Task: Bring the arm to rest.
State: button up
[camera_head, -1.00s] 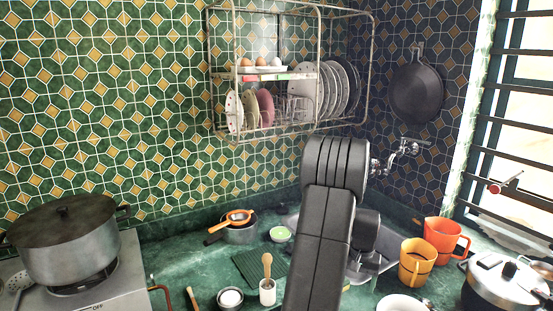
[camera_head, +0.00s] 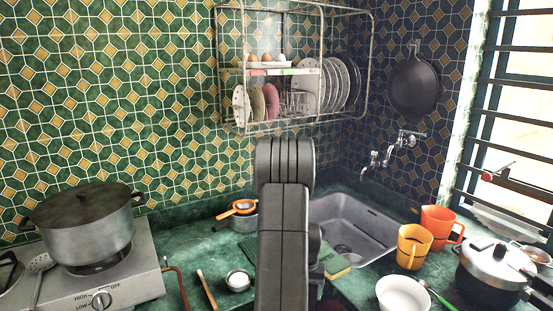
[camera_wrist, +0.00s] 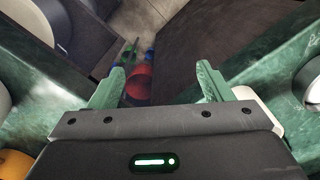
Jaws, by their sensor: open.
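My gripper (camera_wrist: 160,82) shows in the wrist view with its two green fingers spread apart and nothing held between them. It points down past the green counter's edge, over a dark, shadowed area. In the head view my dark arm stands upright in front of the counter, and the gripper itself is hidden or out of frame. The gas hotplate (camera_head: 130,285) is at the left, with a large lidded pot (camera_head: 85,238) on its burner. A round knob (camera_head: 101,300) is on its front.
A sink (camera_head: 352,228) lies just right of my arm. An orange mug (camera_head: 440,222), a yellow mug (camera_head: 412,250), a white bowl (camera_head: 402,295) and a pressure cooker (camera_head: 490,285) crowd the right. A dish rack (camera_head: 228,128) hangs on the wall. Red and blue things (camera_wrist: 138,85) lie below the gripper.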

jog(key=shift+n, duration=0.4)
jog(key=a, duration=0.1)
jog(key=a+f, duration=0.1)
jog(key=a, duration=0.2)
jog(key=shift+s+a+f, duration=0.15)
jog(key=shift+s+f, duration=0.2)
jog(key=shift+s+r, duration=0.1)
